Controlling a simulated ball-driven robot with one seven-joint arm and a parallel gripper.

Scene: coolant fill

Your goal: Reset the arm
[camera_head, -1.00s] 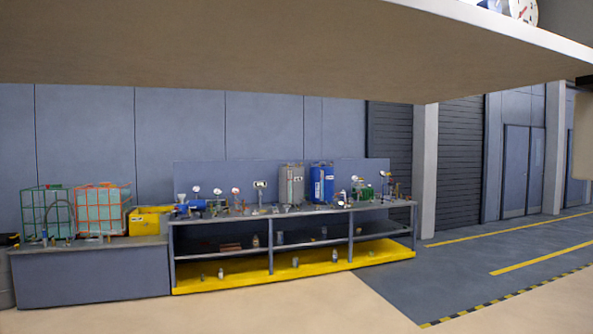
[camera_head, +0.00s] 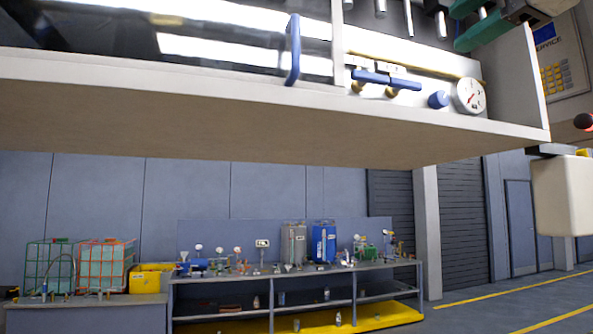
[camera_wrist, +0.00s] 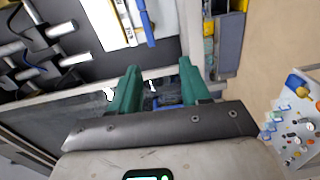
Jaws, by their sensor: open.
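My gripper (camera_head: 457,26) shows at the top right of the head view, with its green fingers in front of the machine's open front. In the wrist view my gripper (camera_wrist: 158,72) has its two green fingers apart. No object is held between them. Past the fingers in the wrist view are a pale frame edge and a dark panel. My arm beyond the gripper is mostly outside the head view.
A white machine housing (camera_head: 300,115) spans the top, with a blue handle (camera_head: 293,50), blue-handled valve (camera_head: 386,79), gauge (camera_head: 470,96) and keypad panel (camera_head: 562,70). A bench (camera_head: 385,268) with bottles and gauges stands far back. Floor at right is open.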

